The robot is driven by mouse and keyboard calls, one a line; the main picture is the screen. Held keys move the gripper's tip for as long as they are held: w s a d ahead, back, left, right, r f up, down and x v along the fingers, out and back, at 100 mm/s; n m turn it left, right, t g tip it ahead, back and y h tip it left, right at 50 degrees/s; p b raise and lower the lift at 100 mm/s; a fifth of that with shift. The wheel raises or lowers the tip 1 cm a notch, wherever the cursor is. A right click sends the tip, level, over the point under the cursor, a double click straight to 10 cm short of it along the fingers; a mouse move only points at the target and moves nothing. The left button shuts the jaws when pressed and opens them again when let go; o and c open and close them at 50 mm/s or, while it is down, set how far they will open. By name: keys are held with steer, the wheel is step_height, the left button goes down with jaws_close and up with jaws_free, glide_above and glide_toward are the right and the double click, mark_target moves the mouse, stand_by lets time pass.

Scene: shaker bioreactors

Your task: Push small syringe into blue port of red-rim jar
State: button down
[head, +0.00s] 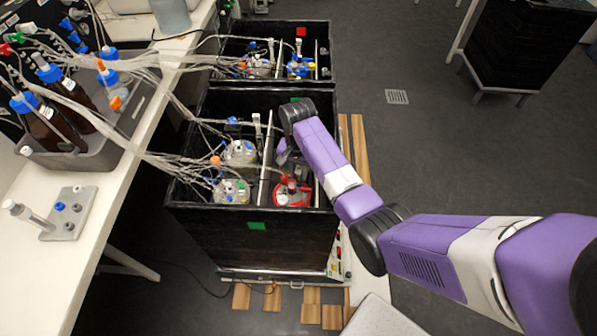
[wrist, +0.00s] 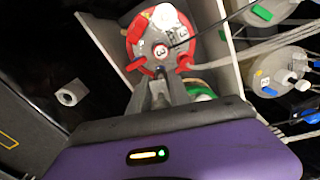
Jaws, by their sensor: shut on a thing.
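The red-rim jar (head: 293,194) stands in the near black box, at its front right. In the wrist view the red-rim jar (wrist: 134,42) lies just past my fingertips, with a white part, a red part and a "3" label on its grey lid. My gripper (wrist: 161,78) points at the lid and its fingers are close together. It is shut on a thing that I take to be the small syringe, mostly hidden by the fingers. I cannot tell whether it touches the lid. In the head view my arm hides most of the gripper.
Other jars (head: 231,190) with tubes stand left of a pale divider (head: 266,160) in the box. Tubes run to a grey tray (head: 75,160) of bottles on the white bench.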

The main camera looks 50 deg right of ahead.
steer(key=shift+f, duration=0.15)
steer(key=c, duration=1.1)
jaws_free()
step_height(320, 180, up, 8)
steer(key=shift+f, duration=0.1)
steer(key=shift+s+a, duration=0.1)
steer(key=shift+a, duration=0.05)
